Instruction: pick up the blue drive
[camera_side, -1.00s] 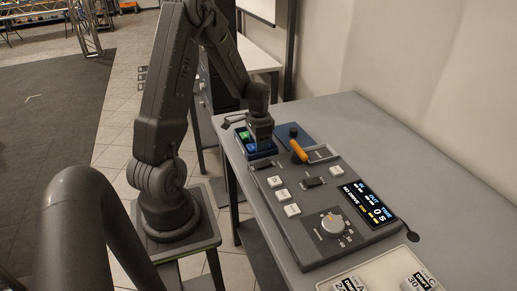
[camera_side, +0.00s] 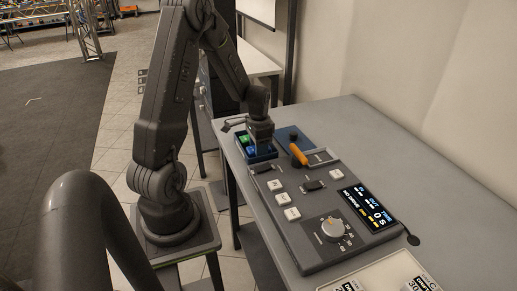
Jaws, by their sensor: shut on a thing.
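The blue drive (camera_side: 252,151) is in a small dark blue tray (camera_side: 268,157) near the far left edge of the table. A green drive (camera_side: 245,140) is beside it in the same tray. My gripper (camera_side: 263,144) points down into the tray, right at the blue drive, and is shut on it. The fingertips and part of the drive are hidden by the gripper body. I see no clear gap between the drive and the tray.
A grey control panel with an orange-handled lever (camera_side: 298,154), white buttons (camera_side: 292,214), a knob (camera_side: 333,227) and a lit display (camera_side: 367,208) stands closer. A blue plate (camera_side: 304,133) with a black knob lies right of the tray. The table's right side is clear.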

